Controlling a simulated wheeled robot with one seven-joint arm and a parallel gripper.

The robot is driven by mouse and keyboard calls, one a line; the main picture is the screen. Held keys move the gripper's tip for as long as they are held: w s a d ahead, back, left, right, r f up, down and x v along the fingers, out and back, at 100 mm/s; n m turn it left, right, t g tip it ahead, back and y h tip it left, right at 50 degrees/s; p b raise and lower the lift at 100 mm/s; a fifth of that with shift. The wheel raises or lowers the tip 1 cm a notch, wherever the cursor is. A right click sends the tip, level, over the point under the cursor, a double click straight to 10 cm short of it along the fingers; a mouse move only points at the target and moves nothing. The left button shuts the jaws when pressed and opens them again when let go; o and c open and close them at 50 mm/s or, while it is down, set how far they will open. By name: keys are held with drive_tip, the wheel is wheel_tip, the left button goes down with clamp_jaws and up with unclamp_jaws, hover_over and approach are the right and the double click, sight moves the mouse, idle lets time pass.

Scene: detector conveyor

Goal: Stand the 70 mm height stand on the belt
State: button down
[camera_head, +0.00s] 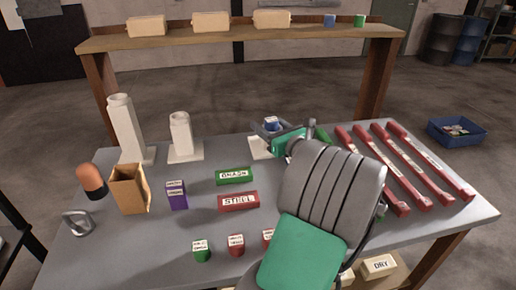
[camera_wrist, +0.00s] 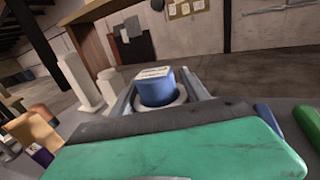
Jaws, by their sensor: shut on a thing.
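A short white stand (camera_head: 259,150) with a flat square base is at the back of the grey table, partly hidden by my arm. Two taller white stands, the tallest (camera_head: 124,128) and a middle one (camera_head: 181,137), stand to the left. I see no height marks and cannot pick out a belt.
Red bars (camera_head: 408,167) lie at the right. A wooden shelf (camera_head: 235,38) spans the back.

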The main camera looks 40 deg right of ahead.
drive_tip(key=shift+w+d+f+b, duration=0.25)
drive_tip(key=shift+w+d+f, duration=0.3)
drive_tip(key=shift+w+f, duration=1.1)
drive_tip(key=shift+w+d+f+b, duration=0.2)
drive_tip(key=shift+w+d+f, duration=0.35)
drive_tip(key=shift+w+f, duration=1.1)
drive_tip(key=shift+w+d+f+b, duration=0.25)
drive_tip(key=shift+w+d+f, duration=0.3)
drive_tip(key=shift+w+f, duration=1.05)
drive_tip(key=shift+s+f, duration=0.5)
drive_tip(key=shift+f, duration=0.05)
drive_tip(key=shift+f, duration=0.15)
drive_tip(key=c, duration=0.6)
unclamp_jaws()
drive_tip(key=shift+o, duration=0.2)
